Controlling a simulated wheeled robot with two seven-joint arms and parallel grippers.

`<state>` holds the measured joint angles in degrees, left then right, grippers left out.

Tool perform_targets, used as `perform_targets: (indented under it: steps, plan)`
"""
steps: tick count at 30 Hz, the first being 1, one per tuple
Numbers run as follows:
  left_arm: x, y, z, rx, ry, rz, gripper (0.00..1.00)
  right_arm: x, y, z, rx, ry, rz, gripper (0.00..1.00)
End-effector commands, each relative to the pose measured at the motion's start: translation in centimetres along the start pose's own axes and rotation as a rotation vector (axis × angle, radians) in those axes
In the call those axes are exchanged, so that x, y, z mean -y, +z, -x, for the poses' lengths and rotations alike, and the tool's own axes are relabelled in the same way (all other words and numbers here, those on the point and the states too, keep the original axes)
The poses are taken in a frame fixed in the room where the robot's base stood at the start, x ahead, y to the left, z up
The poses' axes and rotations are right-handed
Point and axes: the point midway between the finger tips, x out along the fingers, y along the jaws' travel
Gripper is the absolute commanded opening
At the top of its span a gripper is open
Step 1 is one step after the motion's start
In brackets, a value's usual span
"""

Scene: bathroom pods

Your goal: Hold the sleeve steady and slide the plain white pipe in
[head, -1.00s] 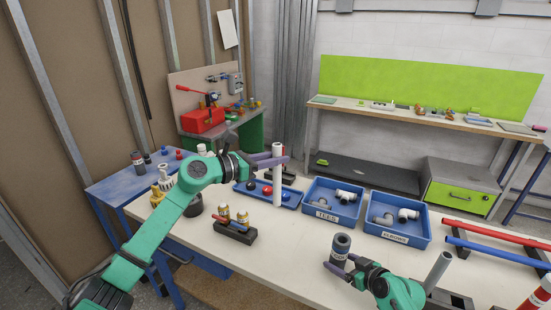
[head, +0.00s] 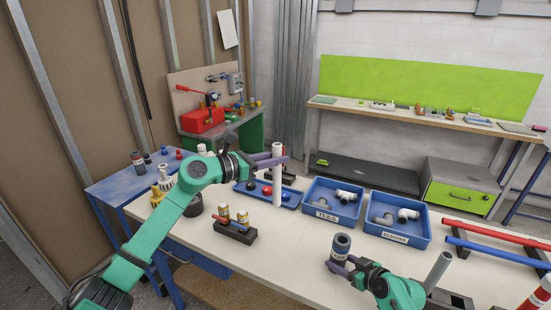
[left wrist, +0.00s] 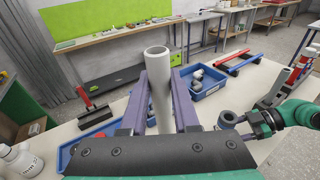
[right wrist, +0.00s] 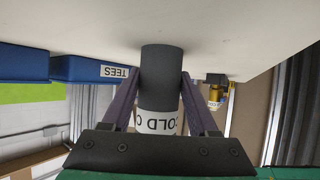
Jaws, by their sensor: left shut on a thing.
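The plain white pipe (head: 278,185) stands upright above the bench in the fingers of my left gripper (head: 268,160), which is shut on it. In the left wrist view the pipe (left wrist: 160,95) shows its open upper end between the fingers. The sleeve (head: 341,246), dark grey with a white label band, stands upright at the bench's front middle. My right gripper (head: 345,268) has its fingers on either side of it. In the right wrist view the sleeve (right wrist: 161,78) is between the fingertips; whether they press on it is unclear. The pipe is apart from the sleeve.
Blue bins marked TEES (head: 331,220) and ELBOWS (head: 397,237) stand behind the sleeve. A blue tray (head: 289,202) lies near the pipe, and a dark block with brass fittings (head: 236,232) is left. Red (head: 495,235) and blue pipes (head: 495,251) lie right.

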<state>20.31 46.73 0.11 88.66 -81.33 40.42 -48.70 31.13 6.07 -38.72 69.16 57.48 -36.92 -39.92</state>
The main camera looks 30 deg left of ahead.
Motion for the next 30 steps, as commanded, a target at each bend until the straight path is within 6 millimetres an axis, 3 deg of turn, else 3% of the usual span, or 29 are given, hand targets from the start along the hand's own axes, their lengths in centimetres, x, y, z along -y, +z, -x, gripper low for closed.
perform_targets:
  steps: [8,11,14,17,22,25,30]
  plan:
    - [0.1,0.0,-0.1,0.001,-0.001,0.0,0.0,0.0,0.0,0.0,0.0,0.0,0.0,0.06]
    - [1.1,-0.3,-0.7,0.002,-0.01,0.001,0.0,0.0,0.0,0.0,0.0,0.0,0.0,0.06]
    - [3.7,-1.0,-2.5,0.005,-0.03,0.001,0.0,0.0,0.0,0.0,0.0,0.0,0.0,0.06]
    - [7.8,-1.4,-4.9,0.009,-0.047,-0.001,0.0,0.0,0.0,0.0,0.0,0.0,0.0,0.06]
    - [14.7,-0.1,-8.6,0.013,-0.038,-0.002,0.0,0.0,0.0,0.0,0.0,0.0,0.0,0.06]
    - [16.8,0.9,-9.6,0.01,-0.018,0.0,0.0,0.0,0.0,0.0,0.001,0.0,0.0,0.06]
    - [17.8,1.4,-10.1,0.003,-0.001,0.001,0.0,0.0,0.0,0.0,0.0,0.0,0.0,0.06]
